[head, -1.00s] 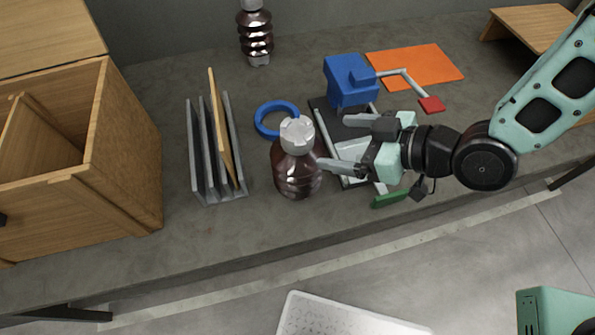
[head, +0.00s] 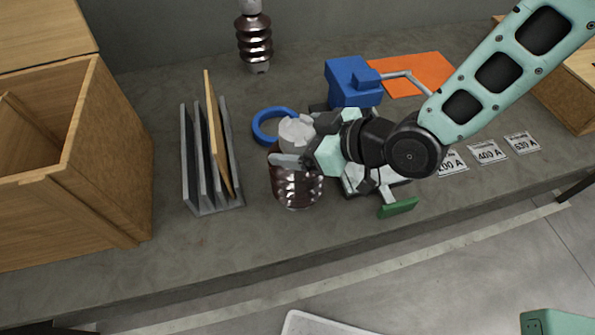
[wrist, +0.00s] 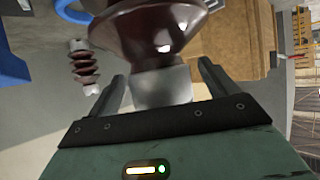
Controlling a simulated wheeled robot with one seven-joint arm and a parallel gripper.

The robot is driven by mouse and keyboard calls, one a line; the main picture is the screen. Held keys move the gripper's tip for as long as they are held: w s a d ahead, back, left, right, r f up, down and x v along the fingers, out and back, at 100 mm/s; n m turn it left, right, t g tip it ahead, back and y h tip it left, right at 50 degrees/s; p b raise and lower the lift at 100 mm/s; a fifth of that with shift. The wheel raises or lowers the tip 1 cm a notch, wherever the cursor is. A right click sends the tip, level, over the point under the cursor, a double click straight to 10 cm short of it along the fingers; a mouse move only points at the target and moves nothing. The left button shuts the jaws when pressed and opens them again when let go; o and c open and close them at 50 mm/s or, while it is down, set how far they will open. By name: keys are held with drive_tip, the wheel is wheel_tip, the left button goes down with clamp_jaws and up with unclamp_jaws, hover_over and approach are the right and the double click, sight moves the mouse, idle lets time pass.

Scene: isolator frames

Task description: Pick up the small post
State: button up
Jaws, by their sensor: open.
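A stout dark-brown ribbed post (head: 297,188) with a grey metal cap stands upright near the front of the bench. It also fills the top of the wrist view (wrist: 150,30). My gripper (head: 297,143) is open at the height of its cap, coming from the right. In the wrist view the grey cap lies between my two spread fingers (wrist: 163,82); whether they touch it I cannot tell. A second brown ribbed post (head: 254,40), slimmer, stands at the back of the bench; it also shows in the wrist view (wrist: 83,65).
A blue ring (head: 262,125) lies just behind the near post. A grey slotted rack (head: 215,207) with upright boards stands to its left, then a wooden box (head: 110,160). A blue clamp-like device (head: 352,82), an orange sheet (head: 415,72) and a green piece (head: 398,208) lie right.

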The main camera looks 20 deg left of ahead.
drive_tip(key=shift+a, duration=0.1)
clamp_jaws()
drive_tip(key=shift+w+a+r, duration=0.1)
drive_tip(key=shift+a+r, duration=0.05)
drive_tip(key=shift+r, duration=0.05)
